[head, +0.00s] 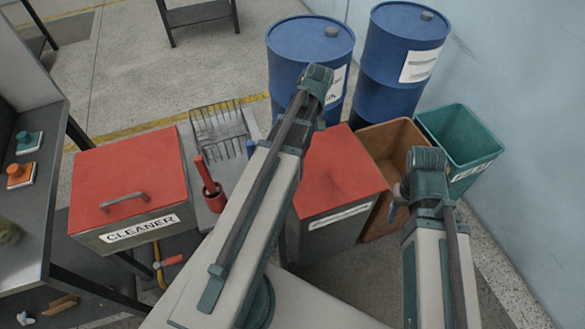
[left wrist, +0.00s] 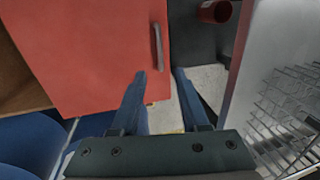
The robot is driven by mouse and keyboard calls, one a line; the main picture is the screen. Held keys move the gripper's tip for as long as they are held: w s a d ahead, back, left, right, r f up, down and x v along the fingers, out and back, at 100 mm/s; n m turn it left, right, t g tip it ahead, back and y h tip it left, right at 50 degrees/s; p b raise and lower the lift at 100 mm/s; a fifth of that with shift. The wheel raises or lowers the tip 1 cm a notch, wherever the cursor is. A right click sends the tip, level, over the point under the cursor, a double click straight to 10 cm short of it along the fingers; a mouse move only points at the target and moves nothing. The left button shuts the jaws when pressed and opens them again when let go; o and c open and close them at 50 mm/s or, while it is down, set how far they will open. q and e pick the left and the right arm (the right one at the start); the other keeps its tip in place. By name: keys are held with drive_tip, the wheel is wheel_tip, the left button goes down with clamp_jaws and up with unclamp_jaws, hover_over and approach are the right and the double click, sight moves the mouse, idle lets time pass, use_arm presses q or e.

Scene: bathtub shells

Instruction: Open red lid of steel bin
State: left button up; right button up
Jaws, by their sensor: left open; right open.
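A grey bin with a red lid (head: 342,163) and a white label stands in the middle of the head view, partly hidden by my left arm. Its red lid (left wrist: 85,45) fills the upper left of the left wrist view, with a grey bar handle (left wrist: 157,47) near its right edge. My left gripper (left wrist: 160,73) is open and empty, just short of the handle in that picture; one fingertip overlaps the lid. Another red-lidded box (head: 130,178), marked CLEANER, stands at left with its lid down. My right gripper (head: 398,204) is open, mostly hidden behind its wrist.
Two blue drums (head: 310,55) stand behind the middle bin. A brown box (head: 392,140) and a green open bin (head: 463,140) stand to its right, near the wall.

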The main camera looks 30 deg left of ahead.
use_arm(q)
drive_tip(key=f+b, duration=0.4)
drive_tip(key=s+a+f+b, duration=0.1)
drive_tip(key=f+b, duration=0.3)
drive_tip(key=s+f+b, duration=0.1)
drive_tip(key=f+b, duration=0.3)
drive_tip(key=f, duration=0.1)
drive_tip(key=shift+a+b, duration=0.3)
clamp_jaws()
idle(1.0)
